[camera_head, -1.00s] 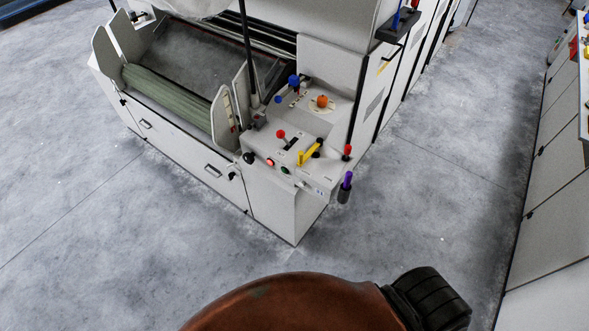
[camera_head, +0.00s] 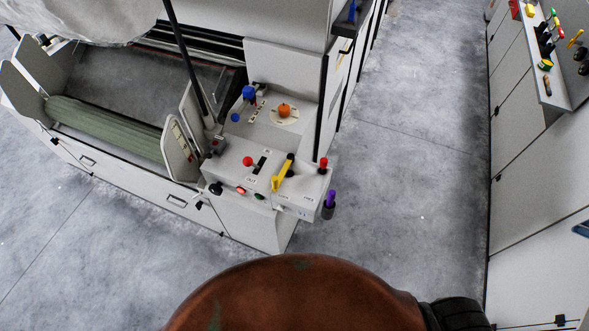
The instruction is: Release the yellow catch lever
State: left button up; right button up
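The yellow catch lever (camera_head: 282,176) stands on the light control panel at the near right corner of the carding machine (camera_head: 262,222). It slants up to the right, and a black knob (camera_head: 291,157) sits at its upper end. A red-knobbed lever (camera_head: 248,161) in a dark slot is to its left, and another red knob (camera_head: 323,162) is to its right. Neither of my grippers shows in the head view, so I cannot see what they hold. Nothing touches the yellow lever.
A purple-handled piece (camera_head: 330,199) sticks out at the panel's right corner. An orange knob (camera_head: 284,110) and a blue knob (camera_head: 249,92) are farther back. A cabinet with a coloured lever console (camera_head: 555,60) lines the right side. Grey floor (camera_head: 420,150) between is clear.

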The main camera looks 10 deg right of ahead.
aim_at(276, 182)
jog(key=z, duration=0.05)
jog(key=i, duration=0.2)
jog(key=z, duration=1.45)
jog(key=k, duration=0.85)
jog(key=u, duration=1.6)
